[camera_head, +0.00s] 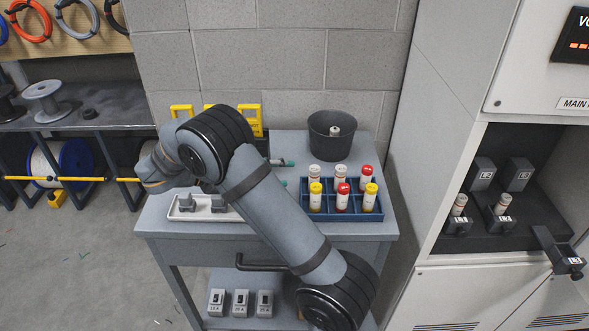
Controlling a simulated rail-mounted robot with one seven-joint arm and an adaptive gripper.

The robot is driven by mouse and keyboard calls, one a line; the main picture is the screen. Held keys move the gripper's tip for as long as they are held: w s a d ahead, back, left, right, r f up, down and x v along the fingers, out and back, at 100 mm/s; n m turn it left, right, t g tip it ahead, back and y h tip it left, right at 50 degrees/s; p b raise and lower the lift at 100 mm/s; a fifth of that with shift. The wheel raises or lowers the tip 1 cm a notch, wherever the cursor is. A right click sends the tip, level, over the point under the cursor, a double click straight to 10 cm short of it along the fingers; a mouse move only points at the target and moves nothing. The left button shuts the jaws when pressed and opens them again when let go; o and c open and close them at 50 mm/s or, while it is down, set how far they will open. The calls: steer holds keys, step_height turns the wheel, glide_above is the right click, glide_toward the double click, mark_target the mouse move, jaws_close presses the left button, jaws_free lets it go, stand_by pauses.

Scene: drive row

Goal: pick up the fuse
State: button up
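Several cylindrical fuses stand upright in a blue compartment tray (333,216) on the grey cart. The back row has two white fuses, left (314,175) and middle (340,175), and a red-topped fuse (366,177). The front row has a yellow-topped fuse (315,196), a red-topped fuse (342,197) and a yellow-topped fuse (370,197). Another fuse (335,130) shows inside a dark bucket (322,146). Two white fuses, left (459,205) and right (503,204), sit in the cabinet's holders. My arm bends away to the left of the tray; its gripper fingers do not show.
A third holder, marked L3 (559,254), juts out of the open cabinet bay at right. A white tray (186,209) with grey blocks lies left on the cart, partly behind my arm. Yellow-framed items (250,118) stand at the back. Labelled blocks (240,303) sit on the lower shelf.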

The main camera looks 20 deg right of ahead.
mark_target(311, 176)
steer(key=shift+m+g, duration=0.7)
steer(key=d, duration=0.1)
steer(key=s+d+f, duration=0.1)
steer(key=d, duration=0.1)
steer(key=s+d, duration=0.1)
steer(key=d, duration=0.1)
steer(key=shift+f, duration=0.25)
steer(key=shift+f+p+x, duration=0.15)
steer(key=shift+p+x, duration=0.25)
steer(key=shift+x, duration=1.1)
steer(key=shift+f+p+x, duration=0.15)
steer(key=shift+p+x, duration=0.25)
steer(key=shift+x, duration=1.15)
steer(key=shift+w+a, duration=0.15)
steer(key=shift+w, duration=0.05)
steer(key=c, duration=0.8)
steer(key=shift+c, duration=0.5)
